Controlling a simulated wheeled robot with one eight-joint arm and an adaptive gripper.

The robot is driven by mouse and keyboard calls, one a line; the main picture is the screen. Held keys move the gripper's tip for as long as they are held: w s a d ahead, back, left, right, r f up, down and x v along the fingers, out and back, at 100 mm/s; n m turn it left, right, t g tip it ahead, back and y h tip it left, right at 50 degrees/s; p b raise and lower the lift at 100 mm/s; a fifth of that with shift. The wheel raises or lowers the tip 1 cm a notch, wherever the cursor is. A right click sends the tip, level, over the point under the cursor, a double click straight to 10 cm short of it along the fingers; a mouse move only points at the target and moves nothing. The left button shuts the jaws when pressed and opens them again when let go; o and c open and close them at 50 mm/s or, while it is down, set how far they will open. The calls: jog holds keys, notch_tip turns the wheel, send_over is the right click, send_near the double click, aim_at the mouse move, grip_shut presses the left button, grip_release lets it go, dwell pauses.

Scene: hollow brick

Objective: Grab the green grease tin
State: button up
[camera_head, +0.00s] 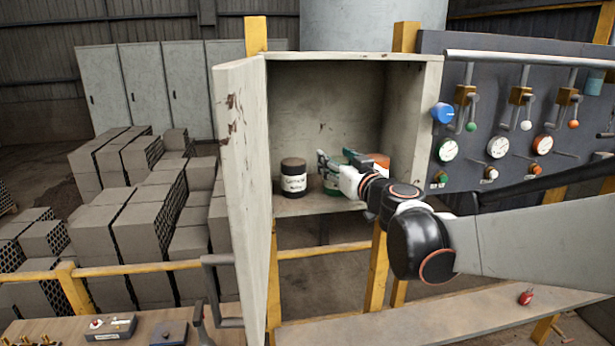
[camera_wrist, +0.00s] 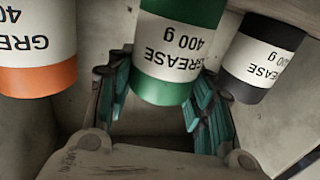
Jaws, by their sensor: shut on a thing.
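The green grease tin (camera_head: 331,185) has a white label band and stands inside the open wall cabinet, partly hidden behind my gripper (camera_head: 338,172) in the head view. In the wrist view the green tin (camera_wrist: 178,92) appears upside down, between the two teal-padded fingers of my gripper (camera_wrist: 158,98). My gripper is shut on this tin, with a finger on each side. The tin seems to be at shelf level; I cannot tell whether its base touches the shelf.
A black-banded grease tin (camera_head: 293,178) stands to the left and an orange-banded tin (camera_head: 381,160) to the right, partly hidden by my gripper. The cabinet (camera_head: 325,57) has side walls close by. Its door (camera_head: 240,190) stands open at left. A gauge panel (camera_head: 520,110) is at right.

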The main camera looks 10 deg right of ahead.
jog(key=shift+s, duration=0.15)
jog(key=shift+c, duration=1.3)
jog(key=shift+r, duration=0.15)
